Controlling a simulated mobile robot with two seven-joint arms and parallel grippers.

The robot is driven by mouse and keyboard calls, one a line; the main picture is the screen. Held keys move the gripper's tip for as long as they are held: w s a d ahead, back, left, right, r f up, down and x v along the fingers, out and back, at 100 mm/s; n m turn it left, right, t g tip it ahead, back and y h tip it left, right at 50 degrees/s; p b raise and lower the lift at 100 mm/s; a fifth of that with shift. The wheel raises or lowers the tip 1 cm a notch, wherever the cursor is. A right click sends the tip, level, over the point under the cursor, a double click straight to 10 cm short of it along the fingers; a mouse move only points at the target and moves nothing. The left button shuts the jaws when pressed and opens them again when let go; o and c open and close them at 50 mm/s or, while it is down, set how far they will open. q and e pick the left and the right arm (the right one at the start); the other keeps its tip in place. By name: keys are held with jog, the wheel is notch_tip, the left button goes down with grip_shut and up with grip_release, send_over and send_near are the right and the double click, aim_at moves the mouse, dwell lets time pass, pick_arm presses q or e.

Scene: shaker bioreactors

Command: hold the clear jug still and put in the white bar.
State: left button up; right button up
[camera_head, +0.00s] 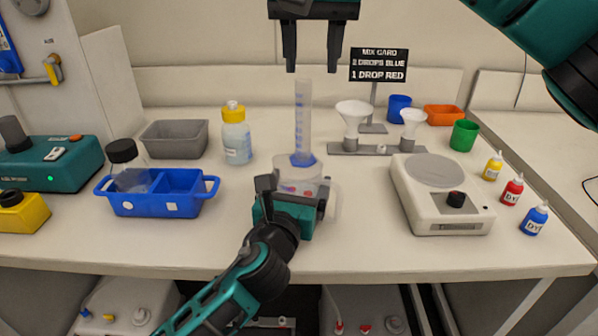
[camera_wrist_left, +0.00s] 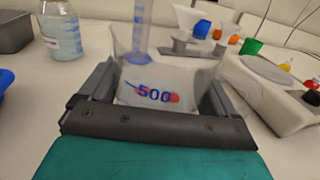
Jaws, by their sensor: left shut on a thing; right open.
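I cannot make out the white bar in either view.
A clear measuring cylinder (camera_head: 303,120) with a blue base stands close behind the jug. A white stirrer plate (camera_head: 440,190) is at right, beside dye bottles (camera_head: 512,190). A funnel rack (camera_head: 375,149) is behind. A blue tray (camera_head: 160,207) and a yellow-capped bottle (camera_head: 236,140) are at left.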

dwell(0.4)
pick_arm(q)
jog(key=o, duration=1.2)
jog(key=shift+c, duration=0.2)
jog(key=shift+s, duration=0.1)
